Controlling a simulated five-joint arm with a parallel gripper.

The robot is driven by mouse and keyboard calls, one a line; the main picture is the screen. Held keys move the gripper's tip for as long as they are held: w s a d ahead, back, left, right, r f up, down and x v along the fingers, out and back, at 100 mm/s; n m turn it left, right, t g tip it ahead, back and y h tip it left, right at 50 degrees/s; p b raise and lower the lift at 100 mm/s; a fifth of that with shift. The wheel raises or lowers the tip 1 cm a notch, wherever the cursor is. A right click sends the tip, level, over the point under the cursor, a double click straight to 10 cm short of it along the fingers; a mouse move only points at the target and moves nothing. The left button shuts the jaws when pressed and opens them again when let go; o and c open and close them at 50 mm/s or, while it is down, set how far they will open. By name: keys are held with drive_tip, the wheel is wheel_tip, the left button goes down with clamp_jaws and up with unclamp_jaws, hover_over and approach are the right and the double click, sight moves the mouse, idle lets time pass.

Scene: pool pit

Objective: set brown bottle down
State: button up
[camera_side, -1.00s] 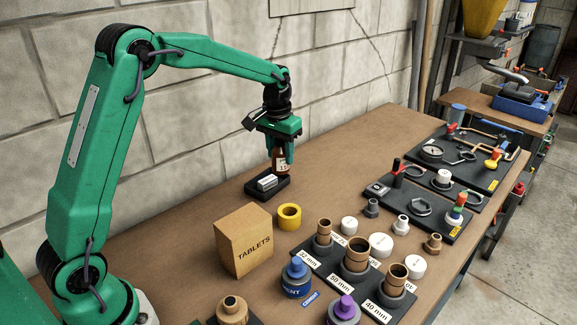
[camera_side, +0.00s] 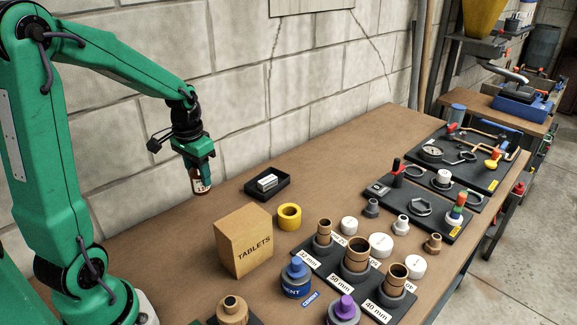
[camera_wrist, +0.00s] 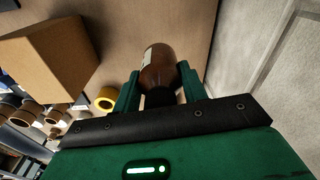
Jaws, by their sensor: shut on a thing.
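The brown bottle (camera_side: 199,183) has a pale label and hangs from my gripper (camera_side: 197,168) in the side view. My gripper is shut on the bottle near its top. The bottle is held above the bench, left of the black tray and behind the cardboard tablets box. Whether its base touches the bench is hard to tell, but it appears to be in the air. In the wrist view the bottle (camera_wrist: 157,68) sits between the two green fingers (camera_wrist: 160,92), its dark cap towards the camera.
A black tray (camera_side: 281,192) with a white item stands to the right. The tablets box (camera_side: 243,240) and a yellow ring (camera_side: 289,217) are in front. Fittings boards lie farther right. The wall runs behind; bare bench (camera_side: 150,225) lies left of the box.

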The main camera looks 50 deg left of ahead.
drive_tip(key=shift+s+f, duration=0.1)
drive_tip(key=shift+f, duration=4.95)
drive_tip(key=shift+f, duration=0.1)
drive_tip(key=o, duration=1)
drive_tip(key=shift+s+r, duration=0.15)
drive_tip(key=shift+r, duration=1.9)
drive_tip(key=shift+s+r, duration=0.15)
drive_tip(key=shift+r, duration=1.9)
drive_tip(key=shift+s+r, duration=0.15)
drive_tip(key=shift+r, duration=1.9)
